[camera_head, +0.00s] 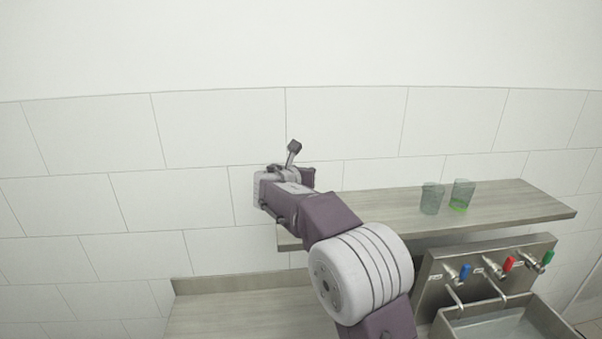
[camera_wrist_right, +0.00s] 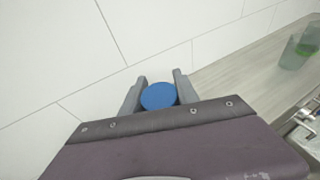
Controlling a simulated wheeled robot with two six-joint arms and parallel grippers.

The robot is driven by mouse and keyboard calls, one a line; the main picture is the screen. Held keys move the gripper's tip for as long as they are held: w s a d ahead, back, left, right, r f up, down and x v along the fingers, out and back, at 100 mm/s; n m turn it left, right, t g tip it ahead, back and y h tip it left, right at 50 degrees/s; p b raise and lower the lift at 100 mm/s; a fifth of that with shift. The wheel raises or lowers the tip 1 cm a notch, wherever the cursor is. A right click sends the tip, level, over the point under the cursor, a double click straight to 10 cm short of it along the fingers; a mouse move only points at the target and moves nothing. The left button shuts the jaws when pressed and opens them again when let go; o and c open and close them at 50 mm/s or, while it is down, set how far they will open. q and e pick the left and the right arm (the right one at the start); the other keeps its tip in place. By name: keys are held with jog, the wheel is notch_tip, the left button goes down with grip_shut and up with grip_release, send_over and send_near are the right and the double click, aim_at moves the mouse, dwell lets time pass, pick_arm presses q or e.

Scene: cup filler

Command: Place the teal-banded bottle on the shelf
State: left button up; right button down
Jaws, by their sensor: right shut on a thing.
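The wooden shelf (camera_head: 385,208) runs along the tiled wall in the head view. It also shows at the right of the right wrist view (camera_wrist_right: 235,75). My right gripper (camera_head: 288,176) is raised near the shelf's left end in the head view. In the right wrist view my right gripper (camera_wrist_right: 159,80) is shut on a round, blue-topped bottle (camera_wrist_right: 158,97). Only its blue top shows there; any teal band is hidden. I cannot make out the bottle in the head view. My left gripper is not in view.
Two greenish see-through cups (camera_head: 432,198) stand on the shelf's right part. Below are a steel tap panel with blue, red and green handles (camera_head: 509,263) and a sink (camera_head: 490,325). A counter (camera_head: 230,312) lies lower left. The shelf's middle looks clear.

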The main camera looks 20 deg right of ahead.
jog(key=shift+r, duration=0.1)
jog(key=c, duration=0.9)
grip_release()
jog(key=shift+s, duration=0.1)
jog(key=shift+a, duration=0.1)
jog(key=b+v, duration=0.3)
jog(key=v, duration=0.8)
jog(key=shift+s+a+r+b, duration=0.15)
jog(key=shift+s+a+b, duration=0.05)
jog(key=shift+s+b, duration=0.15)
